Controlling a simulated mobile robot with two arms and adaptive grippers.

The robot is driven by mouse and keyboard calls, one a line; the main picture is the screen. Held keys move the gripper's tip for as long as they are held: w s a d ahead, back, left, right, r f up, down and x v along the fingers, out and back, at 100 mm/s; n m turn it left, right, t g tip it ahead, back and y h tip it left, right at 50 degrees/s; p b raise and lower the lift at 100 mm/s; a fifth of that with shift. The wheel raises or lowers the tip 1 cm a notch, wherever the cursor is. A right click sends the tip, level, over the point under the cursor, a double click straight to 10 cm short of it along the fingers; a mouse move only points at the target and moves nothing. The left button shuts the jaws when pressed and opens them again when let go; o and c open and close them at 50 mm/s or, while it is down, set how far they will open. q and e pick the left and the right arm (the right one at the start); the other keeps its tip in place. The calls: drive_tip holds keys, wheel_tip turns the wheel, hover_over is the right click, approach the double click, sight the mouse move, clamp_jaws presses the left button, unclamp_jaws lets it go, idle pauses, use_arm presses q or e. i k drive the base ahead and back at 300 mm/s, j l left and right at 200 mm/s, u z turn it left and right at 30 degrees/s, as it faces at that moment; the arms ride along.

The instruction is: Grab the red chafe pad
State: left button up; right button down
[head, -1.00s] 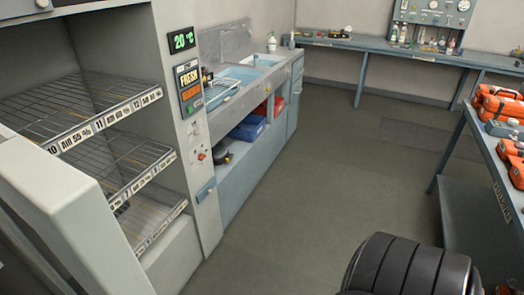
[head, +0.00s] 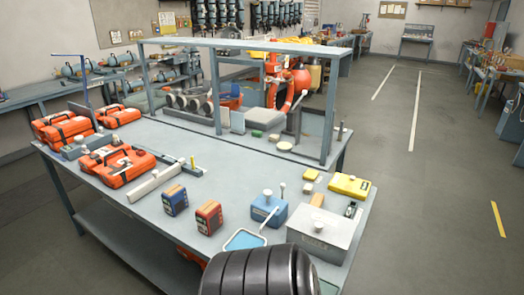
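I cannot clearly make out a red chafe pad. On the near workbench (head: 105,178) in the head view, a small red block-like pack (head: 209,217) stands close to the front edge. A similar blue pack (head: 176,200) stands just left of it, apart from it. Whether the red pack is the chafe pad I cannot tell. Neither of my grippers shows in the view.
Several orange cases (head: 115,165) fill the bench's left end. A blue box (head: 268,211), a grey metal box (head: 318,232) and a yellow case (head: 349,186) stand at its right. A grey overhead frame (head: 216,95) rises behind.

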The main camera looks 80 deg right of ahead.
sight(209, 217)
drive_tip(key=i+l+z, duration=0.1)
drive_tip(key=z, duration=2.1)
drive_tip(key=j+z, duration=0.15)
drive_tip(key=z, duration=0.35)
drive_tip(key=i+j+z, duration=0.1)
drive_tip(key=z, duration=0.4)
drive_tip(key=j, duration=0.1)
